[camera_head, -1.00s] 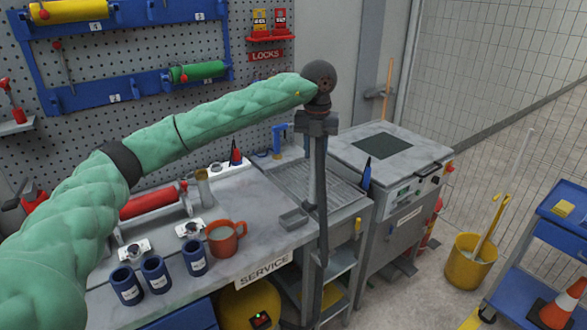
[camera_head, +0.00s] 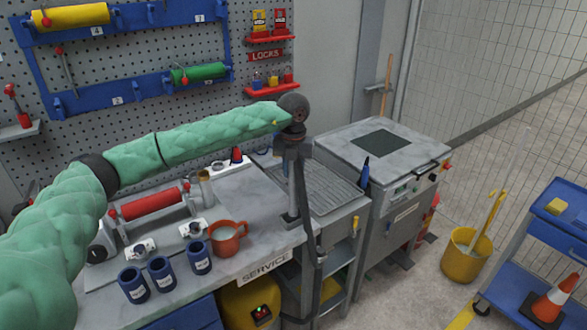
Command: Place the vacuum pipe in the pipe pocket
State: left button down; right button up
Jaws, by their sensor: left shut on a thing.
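My left arm reaches in from the left in a green quilted sleeve. Its gripper (camera_head: 294,160) points down above the right end of the service counter and is shut on the dark, slender vacuum pipe (camera_head: 318,238). The pipe hangs nearly upright past the counter's front right corner, and its lower end is hard to make out. A yellow machine (camera_head: 250,302) with a black panel, perhaps the vacuum, stands under the counter. I cannot clearly make out the pipe pocket. My right gripper is out of view.
The service counter (camera_head: 232,288) holds an orange mug (camera_head: 228,238), several blue cups (camera_head: 162,274) and a red roller (camera_head: 150,202). A grey machine (camera_head: 405,160) stands to the right.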

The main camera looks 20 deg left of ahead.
pick_arm(q)
jog(key=shift+f, duration=0.45)
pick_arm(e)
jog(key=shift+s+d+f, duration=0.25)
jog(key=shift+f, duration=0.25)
pick_arm(q)
jog(key=shift+f, duration=0.1)
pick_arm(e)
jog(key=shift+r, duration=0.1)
pick_arm(q)
jog(key=c, duration=1.3)
grip_release()
jog(key=shift+o, duration=1.2)
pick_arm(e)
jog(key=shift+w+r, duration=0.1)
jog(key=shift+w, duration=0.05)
